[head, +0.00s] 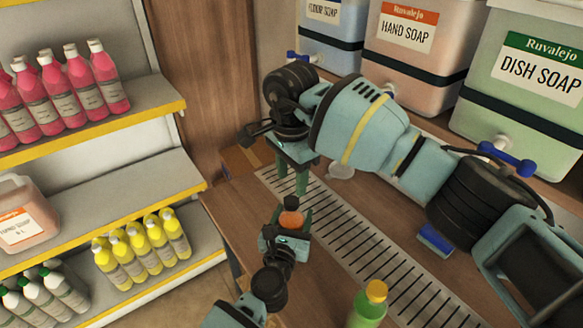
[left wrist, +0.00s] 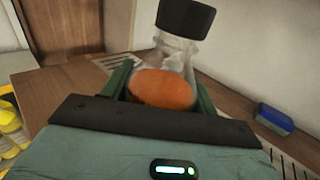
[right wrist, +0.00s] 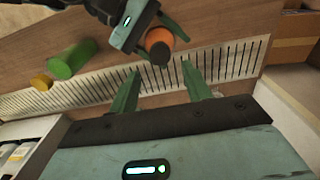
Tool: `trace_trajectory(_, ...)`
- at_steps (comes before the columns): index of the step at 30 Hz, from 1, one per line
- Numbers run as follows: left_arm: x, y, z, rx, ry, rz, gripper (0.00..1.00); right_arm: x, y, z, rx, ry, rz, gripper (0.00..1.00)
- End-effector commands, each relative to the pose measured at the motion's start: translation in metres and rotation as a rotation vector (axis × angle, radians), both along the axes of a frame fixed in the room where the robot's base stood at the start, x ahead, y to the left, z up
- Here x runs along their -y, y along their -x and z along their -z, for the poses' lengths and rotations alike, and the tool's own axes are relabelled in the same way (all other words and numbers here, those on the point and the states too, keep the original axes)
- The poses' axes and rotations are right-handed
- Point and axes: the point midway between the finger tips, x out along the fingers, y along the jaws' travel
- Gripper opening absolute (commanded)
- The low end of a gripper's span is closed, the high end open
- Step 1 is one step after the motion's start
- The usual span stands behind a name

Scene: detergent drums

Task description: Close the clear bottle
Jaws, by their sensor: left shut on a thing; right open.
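My right gripper (head: 291,190) is open, pointing down just above the black cap. In the right wrist view the cap (right wrist: 160,53) lies just beyond and between the open fingertips (right wrist: 160,68), not gripped.
A green bottle with a yellow cap (head: 368,305) stands on the wooden counter near the slotted drain grate (head: 345,240). Large soap drums (head: 410,70) with blue taps line the back. A blue sponge (head: 435,240) lies at right. Shelves of bottles (head: 90,120) stand at left.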

Motion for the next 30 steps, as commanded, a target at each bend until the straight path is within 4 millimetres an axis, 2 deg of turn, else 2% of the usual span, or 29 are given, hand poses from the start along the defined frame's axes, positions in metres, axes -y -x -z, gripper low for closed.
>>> trace_trajectory(6,0.0,0.0,0.001,-0.001,0.0,0.0,0.0,0.0,0.001,0.034,-0.004,-0.001,0.001,0.49)
trace_trajectory(12,0.0,0.0,0.001,-0.001,0.0,0.0,0.0,0.0,0.001,0.055,-0.003,0.0,0.001,0.49)
trace_trajectory(25,0.0,0.0,0.001,-0.001,0.0,0.0,0.0,0.0,0.0,0.061,-0.001,-0.001,0.0,0.49)
trace_trajectory(30,0.0,0.0,0.001,-0.001,0.0,0.0,0.0,0.0,0.0,0.061,-0.001,-0.001,0.0,0.28)
